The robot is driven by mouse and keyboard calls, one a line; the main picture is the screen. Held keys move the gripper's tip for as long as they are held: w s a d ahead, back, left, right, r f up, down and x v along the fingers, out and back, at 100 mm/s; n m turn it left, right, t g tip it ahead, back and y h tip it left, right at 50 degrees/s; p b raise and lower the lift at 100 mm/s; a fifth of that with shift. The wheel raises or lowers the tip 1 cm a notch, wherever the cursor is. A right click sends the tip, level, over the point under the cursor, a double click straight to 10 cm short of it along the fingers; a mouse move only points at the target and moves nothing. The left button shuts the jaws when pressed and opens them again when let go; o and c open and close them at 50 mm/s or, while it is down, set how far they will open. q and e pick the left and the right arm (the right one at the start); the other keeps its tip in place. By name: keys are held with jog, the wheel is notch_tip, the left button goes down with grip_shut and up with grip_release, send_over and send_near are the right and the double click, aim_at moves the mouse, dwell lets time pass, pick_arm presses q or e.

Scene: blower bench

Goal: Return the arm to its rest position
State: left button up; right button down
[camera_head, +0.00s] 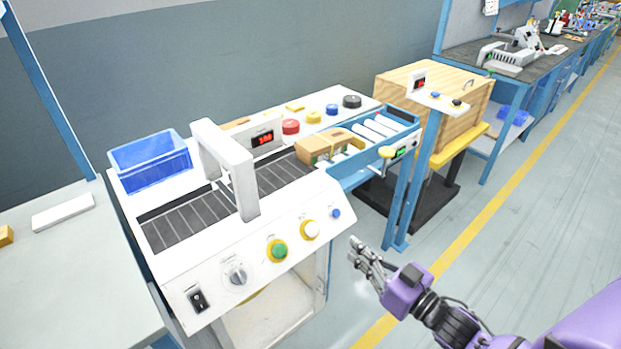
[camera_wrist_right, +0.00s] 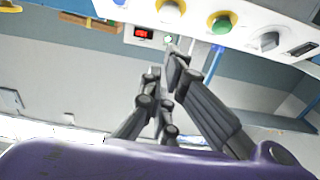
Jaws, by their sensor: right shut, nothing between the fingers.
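My right gripper (camera_head: 362,256) is in front of the bench machine, to the right of its front panel and over the floor. Its purple and black arm comes in from the lower right. The fingers are shut and empty; they also show in the right wrist view (camera_wrist_right: 170,72), with the machine's panel beyond them. The white machine (camera_head: 245,262) has a dark roller bed, a white arch and a front panel with a green button (camera_head: 279,251), a white button (camera_head: 310,230), a knob and a switch. My left gripper is not in view.
A blue bin (camera_head: 150,160) stands at the machine's back left. A blue post (camera_head: 409,190) stands beyond my gripper. A wooden crate (camera_head: 455,115) is behind it. Open floor lies right.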

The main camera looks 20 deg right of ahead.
jog(key=s+a+f+g+h+p, duration=0.2)
jog(key=s+f+g+h+p, duration=0.25)
jog(key=s+f, duration=0.7)
pick_arm(q)
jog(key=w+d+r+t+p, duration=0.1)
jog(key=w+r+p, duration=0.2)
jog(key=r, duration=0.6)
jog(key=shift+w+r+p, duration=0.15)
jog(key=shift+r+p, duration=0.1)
jog(key=shift+p, duration=0.6)
pick_arm(e)
jog(key=s+a+f+m+g, duration=0.1)
jog(key=s+a+g, duration=0.1)
jog(key=s, duration=0.6)
jog(key=s+a+f+m+g, duration=0.1)
jog(key=s+a+m+g, duration=0.1)
jog(key=s+a, duration=0.3)
jog(key=s, duration=0.3)
jog(key=shift+s+h, duration=0.2)
jog(key=shift+h, duration=0.15)
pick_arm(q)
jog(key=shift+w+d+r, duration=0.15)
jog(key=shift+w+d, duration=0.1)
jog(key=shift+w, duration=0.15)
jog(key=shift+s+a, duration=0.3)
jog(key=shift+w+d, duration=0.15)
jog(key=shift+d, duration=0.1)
